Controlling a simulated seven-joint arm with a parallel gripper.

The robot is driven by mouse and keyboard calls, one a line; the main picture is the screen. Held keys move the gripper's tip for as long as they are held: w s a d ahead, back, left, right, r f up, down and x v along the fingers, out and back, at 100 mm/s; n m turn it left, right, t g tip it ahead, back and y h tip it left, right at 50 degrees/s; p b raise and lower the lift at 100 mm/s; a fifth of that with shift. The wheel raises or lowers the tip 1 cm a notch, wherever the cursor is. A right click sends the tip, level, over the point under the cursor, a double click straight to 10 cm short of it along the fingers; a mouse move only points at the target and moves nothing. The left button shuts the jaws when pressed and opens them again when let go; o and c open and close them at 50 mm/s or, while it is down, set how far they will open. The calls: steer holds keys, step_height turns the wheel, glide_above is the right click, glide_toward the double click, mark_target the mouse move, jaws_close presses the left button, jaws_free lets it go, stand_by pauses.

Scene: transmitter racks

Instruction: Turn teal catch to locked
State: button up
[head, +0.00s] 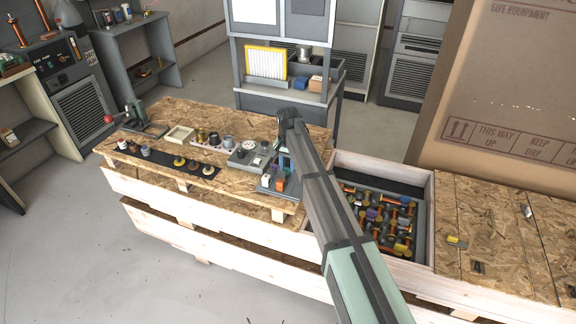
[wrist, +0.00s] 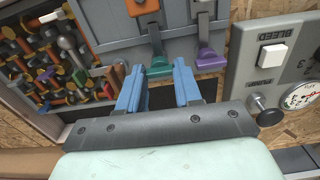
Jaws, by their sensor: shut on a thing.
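A purple catch (wrist: 211,58) on a similar lever sits just right of the teal one.
A grey panel marked BLEED (wrist: 265,75) with a white button, black knob and gauge is close on the right. A bin (head: 425,215) of mixed hardware lies right of the bench. Small parts stand along the chipboard top (head: 180,115). A large carton (head: 510,90) stands behind right.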

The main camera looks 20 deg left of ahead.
steer(key=o, duration=1)
steer(key=shift+o, duration=0.2)
step_height(320, 180, up, 14)
steer(key=shift+d+f, duration=0.1)
steer(key=shift+f, duration=0.05)
steer(key=s+d+f+g, duration=0.1)
steer(key=s+d+f, duration=0.5)
steer(key=d+f, duration=0.4)
steer(key=s+d+f+g+h, duration=0.1)
steer(key=s+d+f, duration=0.6)
steer(key=d, duration=0.5)
steer(key=s+d+f+g, duration=0.1)
steer(key=s+d+f, duration=0.4)
steer(key=d+f, duration=0.6)
steer(key=s+d+f+g, duration=0.2)
steer(key=s+d+f, duration=0.8)
steer(key=s+f, duration=0.45)
steer(key=s+d+f+g, duration=0.1)
steer(key=s+d+f, duration=0.1)
steer(key=s, duration=0.7)
steer(key=s+d+f+y, duration=0.1)
steer(key=s+d+f, duration=0.1)
steer(key=s+f, duration=0.3)
steer(key=s, duration=0.4)
steer(key=shift+s+d+f+g, duration=0.15)
steer(key=shift+s+d+g, duration=0.15)
steer(key=shift+g, duration=0.1)
